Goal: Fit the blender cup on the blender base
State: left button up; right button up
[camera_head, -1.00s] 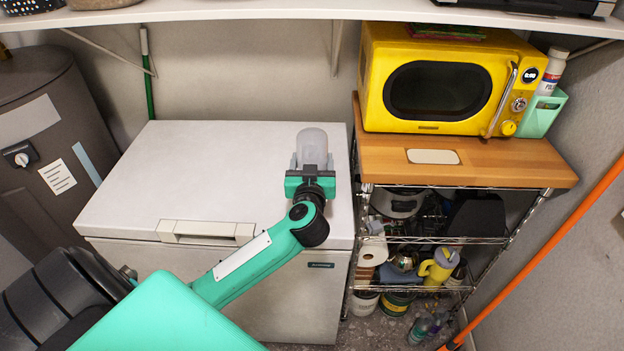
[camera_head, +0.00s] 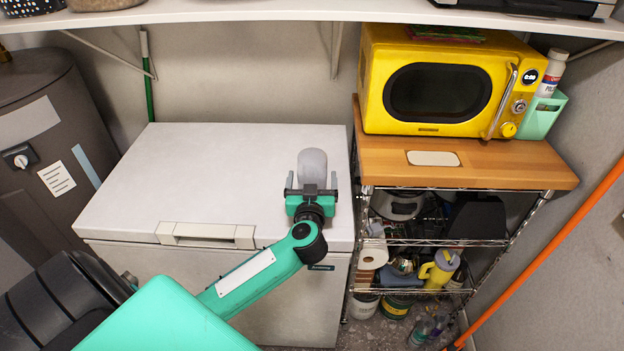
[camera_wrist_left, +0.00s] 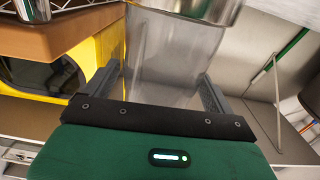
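The blender cup (camera_head: 312,164), translucent grey with a rounded top, stands upright above the right part of the white freezer lid in the head view. In the left wrist view, which is upside down, the clear cup (camera_wrist_left: 170,55) meets a shiny metal part of the blender base (camera_wrist_left: 190,8). The base is hidden behind my gripper in the head view. I cannot tell whether the cup is fully seated. My left gripper (camera_head: 312,182) has its fingers spread on both sides of the cup, with a visible gap beside it. My right gripper is out of view.
The white chest freezer (camera_head: 190,180) has a wide clear lid to the left. A wire rack (camera_head: 440,240) with a wooden top and a yellow microwave (camera_head: 440,85) stands close to the right. A shelf (camera_head: 300,12) runs overhead. An orange pole (camera_head: 545,250) leans at the far right.

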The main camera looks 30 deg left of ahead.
pick_arm(q)
jog(key=b+v, duration=0.1)
jog(key=v, duration=1.1)
jog(key=shift+r, duration=0.1)
